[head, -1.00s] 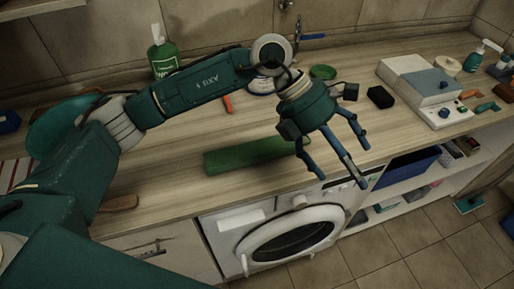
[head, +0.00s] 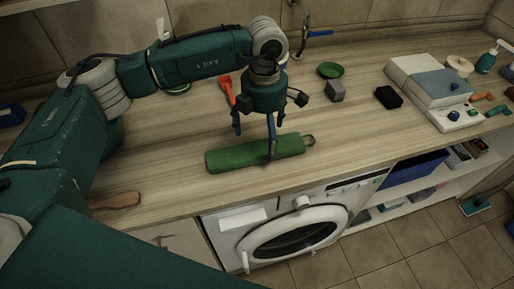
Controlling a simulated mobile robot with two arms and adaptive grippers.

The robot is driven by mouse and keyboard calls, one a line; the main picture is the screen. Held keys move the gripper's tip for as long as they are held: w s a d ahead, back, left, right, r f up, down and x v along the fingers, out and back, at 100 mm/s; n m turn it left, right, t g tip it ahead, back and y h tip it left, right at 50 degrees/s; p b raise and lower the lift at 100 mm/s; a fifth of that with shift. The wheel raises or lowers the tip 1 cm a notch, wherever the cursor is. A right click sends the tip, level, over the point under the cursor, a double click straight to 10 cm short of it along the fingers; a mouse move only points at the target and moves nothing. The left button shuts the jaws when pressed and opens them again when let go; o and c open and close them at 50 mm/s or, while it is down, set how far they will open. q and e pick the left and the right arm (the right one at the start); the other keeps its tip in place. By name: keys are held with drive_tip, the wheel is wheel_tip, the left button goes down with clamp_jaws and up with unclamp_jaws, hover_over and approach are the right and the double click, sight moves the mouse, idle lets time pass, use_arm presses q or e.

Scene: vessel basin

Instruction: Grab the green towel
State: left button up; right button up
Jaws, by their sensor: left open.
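The green towel (head: 238,154) is a rolled green bundle with a small loop at its right end. It lies on the wooden counter near the front edge, above the washing machine. My left gripper (head: 262,138) is open and points down over the right part of the towel. One finger shows in front of the towel, and the others are behind it or to its left. I cannot tell whether the fingers touch it. My right gripper is not in view.
A grey cube (head: 335,91), a black block (head: 388,97) and a green dish (head: 330,70) stand to the right. An orange-red tool (head: 227,88) lies behind the towel. A wooden-handled item (head: 116,201) lies at left. A white and blue device (head: 432,88) stands at right.

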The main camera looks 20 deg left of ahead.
sight(262, 143)
use_arm(q)
drive_tip(key=shift+s+f+p, duration=0.1)
drive_tip(key=shift+f+p, duration=0.35)
drive_tip(key=shift+f, duration=1.3)
drive_tip(key=c, duration=1.3)
drive_tip(key=shift+r, duration=0.1)
drive_tip(key=shift+c, duration=0.2)
